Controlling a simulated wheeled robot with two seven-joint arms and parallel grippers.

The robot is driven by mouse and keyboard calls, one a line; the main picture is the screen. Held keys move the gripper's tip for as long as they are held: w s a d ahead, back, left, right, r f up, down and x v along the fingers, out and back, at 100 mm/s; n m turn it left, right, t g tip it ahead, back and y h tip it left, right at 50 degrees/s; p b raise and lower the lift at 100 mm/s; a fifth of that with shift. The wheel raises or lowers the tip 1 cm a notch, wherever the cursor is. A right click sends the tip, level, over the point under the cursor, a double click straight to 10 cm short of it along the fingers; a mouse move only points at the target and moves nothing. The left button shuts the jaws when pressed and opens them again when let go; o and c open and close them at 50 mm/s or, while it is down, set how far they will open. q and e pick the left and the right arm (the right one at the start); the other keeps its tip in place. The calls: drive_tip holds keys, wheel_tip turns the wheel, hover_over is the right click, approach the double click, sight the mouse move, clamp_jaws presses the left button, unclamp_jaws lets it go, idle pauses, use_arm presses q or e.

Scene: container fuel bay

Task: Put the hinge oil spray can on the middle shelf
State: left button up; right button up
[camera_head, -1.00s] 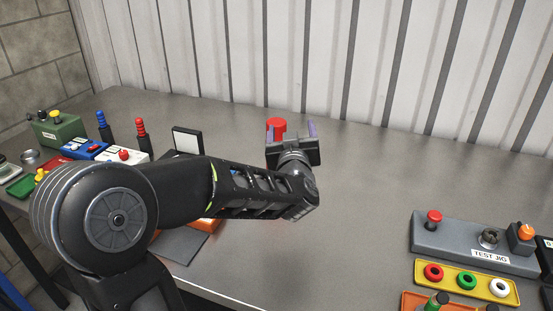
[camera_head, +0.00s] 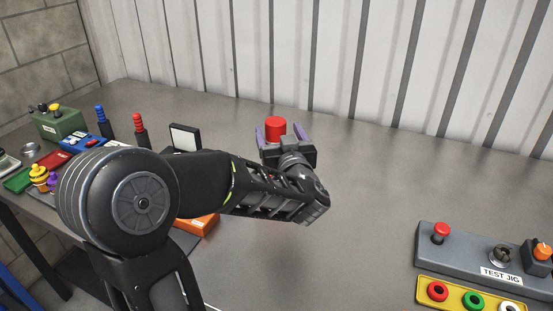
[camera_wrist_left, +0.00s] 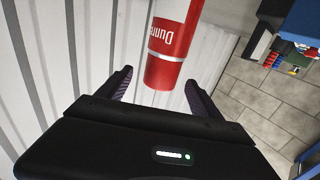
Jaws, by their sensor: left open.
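The spray can (camera_head: 276,127) shows in the head view as a red top at the back of the bench, near the corrugated wall. In the left wrist view the can (camera_wrist_left: 167,45) is red and white with part of a word on it. My left gripper (camera_head: 282,133) is open, with one finger on each side of the can in the picture. In the left wrist view its fingertips (camera_wrist_left: 159,79) flank one end of the can, with visible gaps. My gripper hides the can's lower part in the head view.
The grey test jig (camera_head: 464,262) and a yellow tray (camera_head: 455,293) with coloured rings stand at the right front. Blue (camera_head: 102,122) and red-handled (camera_head: 140,132) tools and several small devices stand at the left. The bench right of the can is clear.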

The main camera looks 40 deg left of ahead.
sight(273, 119)
use_arm(q)
drive_tip(key=shift+w+a, duration=0.35)
drive_tip(key=shift+a, duration=0.2)
drive_tip(key=shift+p+x, duration=0.7)
drive_tip(key=shift+x, duration=1.95)
drive_tip(key=shift+r, duration=0.1)
drive_tip(key=shift+c, duration=0.2)
clamp_jaws()
drive_tip(key=shift+r, duration=0.1)
